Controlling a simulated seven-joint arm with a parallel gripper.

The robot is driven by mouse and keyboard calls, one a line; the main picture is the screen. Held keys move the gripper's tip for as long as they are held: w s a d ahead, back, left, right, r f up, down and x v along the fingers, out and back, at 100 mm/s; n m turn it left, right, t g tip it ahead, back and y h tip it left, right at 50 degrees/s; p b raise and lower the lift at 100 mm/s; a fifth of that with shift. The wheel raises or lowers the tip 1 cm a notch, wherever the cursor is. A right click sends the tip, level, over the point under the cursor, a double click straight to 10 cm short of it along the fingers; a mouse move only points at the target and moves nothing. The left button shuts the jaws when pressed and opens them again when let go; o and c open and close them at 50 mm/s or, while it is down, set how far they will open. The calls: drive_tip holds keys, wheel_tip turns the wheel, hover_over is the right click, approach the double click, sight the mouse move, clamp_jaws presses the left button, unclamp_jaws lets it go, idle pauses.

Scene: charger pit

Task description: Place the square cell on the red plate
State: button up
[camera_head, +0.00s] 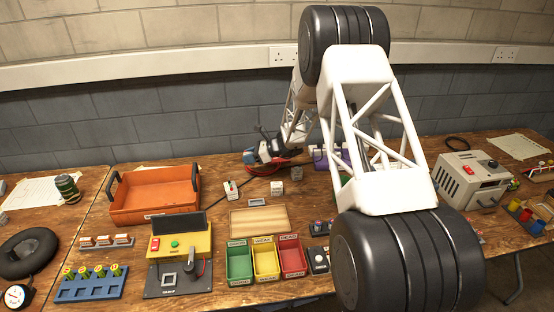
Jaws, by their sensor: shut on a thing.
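My gripper (264,151) is a small dark shape at the far end of my white lattice arm, low over the back of the bench. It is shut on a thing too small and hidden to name. A small blue-grey block (250,157) shows at its left; I cannot tell whether it is in the jaws. A pale cube (277,187) stands on the bench in front of the gripper. I cannot pick out the square cell for sure. A red tray (292,259) stands at the front beside yellow and green ones; no flat red plate is clear.
A yellow device (181,243) with a dark screen stands front left, with an orange bin (154,195) behind it. A wooden board (259,220) lies mid-bench. A beige box (473,180) stands at right. A red cable (287,161) lies by the gripper. My arm hides the right middle.

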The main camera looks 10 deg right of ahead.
drive_tip(key=s+d+f+m+t+h, duration=0.1)
drive_tip(key=s+d, duration=0.3)
drive_tip(key=d, duration=0.9)
drive_tip(key=shift+s+d+f+m+t, duration=0.15)
drive_tip(key=shift+d+f+m+t, duration=0.15)
drive_tip(key=shift+m+t, duration=0.3)
hover_over(278, 158)
drive_tip(key=shift+a+f, duration=0.15)
drive_tip(key=shift+f, duration=0.55)
drive_tip(key=shift+f, duration=1.8)
drive_tip(key=o, duration=1)
drive_tip(key=shift+f, duration=0.1)
